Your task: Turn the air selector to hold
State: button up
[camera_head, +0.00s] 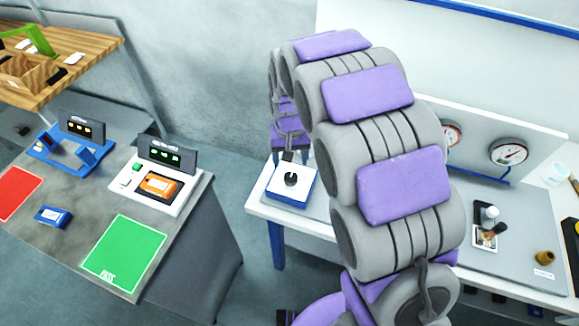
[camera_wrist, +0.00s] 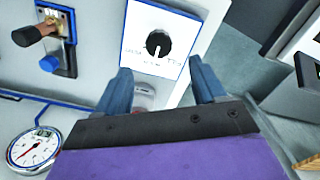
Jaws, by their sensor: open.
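The air selector (camera_head: 303,199) is a white box with blue sides and a round black knob (camera_head: 291,179), on the left end of the white bench. In the wrist view the selector's white face (camera_wrist: 180,22) shows its black knob (camera_wrist: 158,43) with a pale pointer mark toward the lower edge. Small labels sit around the knob, too small to read. My gripper (camera_wrist: 160,66) is open, its two blue-grey fingers spread either side of the knob in the picture, apart from it. In the head view my gripper is above the selector, partly hidden by my arm.
Dial gauges (camera_head: 508,152) are on the bench's back panel; one gauge (camera_wrist: 33,149) shows in the wrist view. A lever valve (camera_wrist: 40,32) and a blue tube are nearby. A separate grey table (camera_head: 85,205) at left holds a green PASS mat (camera_head: 124,253) and devices.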

notch_tip(320, 180, up, 9)
jog(key=shift+p, duration=0.45)
